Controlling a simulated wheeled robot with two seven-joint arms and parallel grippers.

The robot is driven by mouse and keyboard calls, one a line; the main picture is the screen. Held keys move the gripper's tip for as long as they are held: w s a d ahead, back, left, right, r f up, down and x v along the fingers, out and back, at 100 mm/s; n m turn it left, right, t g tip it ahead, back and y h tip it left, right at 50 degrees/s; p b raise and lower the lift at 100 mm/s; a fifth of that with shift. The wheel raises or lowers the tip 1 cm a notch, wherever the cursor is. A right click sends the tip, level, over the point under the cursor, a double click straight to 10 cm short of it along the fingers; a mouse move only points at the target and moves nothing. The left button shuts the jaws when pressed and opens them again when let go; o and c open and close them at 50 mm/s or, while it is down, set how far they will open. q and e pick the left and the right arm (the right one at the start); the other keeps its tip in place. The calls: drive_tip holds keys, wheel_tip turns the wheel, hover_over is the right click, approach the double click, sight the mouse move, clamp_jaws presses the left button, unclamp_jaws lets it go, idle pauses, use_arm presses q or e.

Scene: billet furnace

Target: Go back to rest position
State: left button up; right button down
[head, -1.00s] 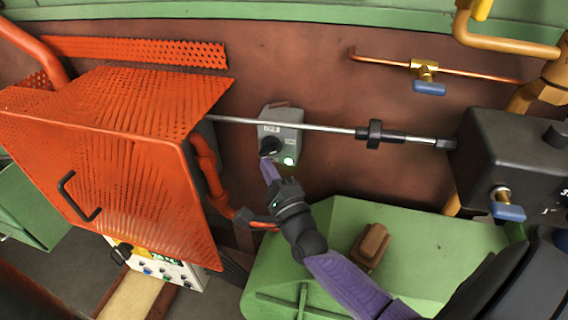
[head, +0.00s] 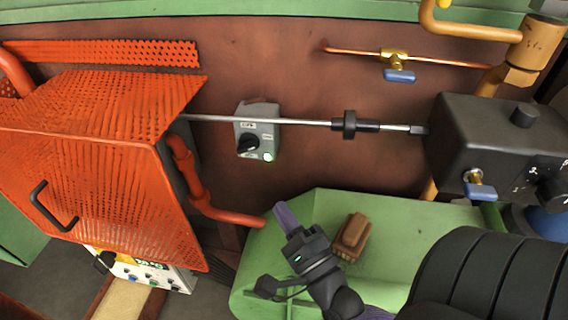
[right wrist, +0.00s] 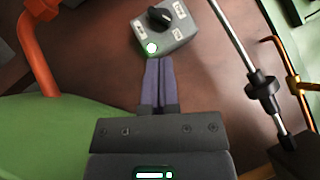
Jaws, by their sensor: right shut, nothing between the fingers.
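My right gripper (head: 281,211) is over the green cabinet top in the head view, below the grey switch box and apart from it. Its purple fingers are together with nothing between them, as the right wrist view (right wrist: 159,62) also shows. The grey switch box (head: 266,112) on the brown wall has a black knob (head: 247,144) and a lit green lamp. In the right wrist view the switch box (right wrist: 178,35) is beyond the fingertips. My left gripper is not in view.
An orange perforated guard (head: 110,190) with a black handle stands at left. A green cabinet (head: 400,215) carries a brown block (head: 351,236) close right of my gripper. A metal rod (head: 295,122) runs to a black box (head: 490,140). A blue-handled valve (head: 398,75) is on the wall.

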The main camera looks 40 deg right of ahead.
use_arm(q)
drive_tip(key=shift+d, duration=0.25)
use_arm(e)
drive_tip(key=a+f+n+g+y, duration=0.7)
drive_tip(key=a+n, duration=0.3)
drive_tip(key=n, duration=0.6)
drive_tip(key=s+d+f+n+g+h, duration=0.3)
drive_tip(key=s+n+g+h, duration=0.1)
drive_tip(key=s+n+g, duration=0.5)
drive_tip(key=s+f+g+b, duration=0.35)
drive_tip(key=f+b, duration=0.35)
drive_tip(key=f, duration=1.9)
use_arm(q)
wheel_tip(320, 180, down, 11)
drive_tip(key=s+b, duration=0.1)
drive_tip(key=b, duration=0.2)
drive_tip(key=shift+b, duration=0.4)
use_arm(e)
drive_tip(key=s+d+f, duration=0.3)
drive_tip(key=s+f, duration=1)
drive_tip(key=f, duration=0.1)
drive_tip(key=shift+s+g+h, duration=0.3)
drive_tip(key=shift+s+g, duration=0.1)
drive_tip(key=shift+g, duration=0.05)
